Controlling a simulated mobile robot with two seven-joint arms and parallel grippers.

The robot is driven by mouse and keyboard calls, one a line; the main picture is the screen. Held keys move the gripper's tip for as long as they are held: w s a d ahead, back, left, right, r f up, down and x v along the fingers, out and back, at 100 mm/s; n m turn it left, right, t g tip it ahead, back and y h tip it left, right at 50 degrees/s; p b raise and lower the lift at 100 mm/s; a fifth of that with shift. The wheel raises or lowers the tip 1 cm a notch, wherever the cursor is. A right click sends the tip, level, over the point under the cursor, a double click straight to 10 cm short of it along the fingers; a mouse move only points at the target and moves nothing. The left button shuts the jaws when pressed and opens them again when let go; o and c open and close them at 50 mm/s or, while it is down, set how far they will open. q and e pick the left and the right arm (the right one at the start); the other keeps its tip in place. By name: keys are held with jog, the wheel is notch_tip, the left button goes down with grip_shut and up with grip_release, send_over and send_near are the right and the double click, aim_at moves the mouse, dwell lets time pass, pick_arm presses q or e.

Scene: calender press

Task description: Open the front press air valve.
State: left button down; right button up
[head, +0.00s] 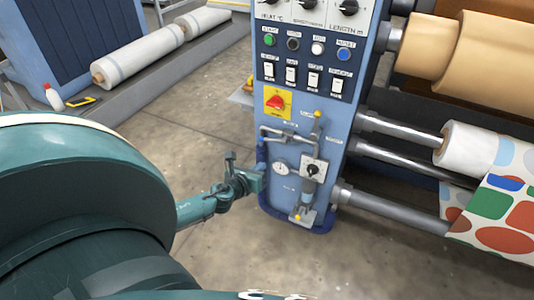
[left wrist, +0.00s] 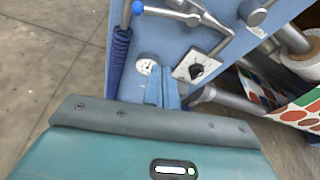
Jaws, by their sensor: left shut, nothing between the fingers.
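The blue control column (head: 345,130) of the press carries air fittings on its lower front. A round gauge (head: 281,168) sits beside a pale plate with a black knob (head: 312,170). Above them is a metal pipe with a yellow-tipped fitting (head: 318,115); another yellow-tipped fitting (head: 297,217) is lower down. I cannot tell which is the front press air valve.
A red switch on a yellow plate (head: 277,102), white rocker switches and coloured buttons sit higher on the column. Rollers and patterned fabric (head: 495,210) extend to the right. Concrete floor (head: 185,140) lies open left of the column.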

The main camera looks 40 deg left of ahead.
pick_arm(q)
jog(key=shift+v, duration=1.95)
pick_arm(e)
jog(key=shift+s+d+g, duration=0.1)
jog(key=shift+s+g, duration=0.1)
jog(key=shift+g, duration=0.2)
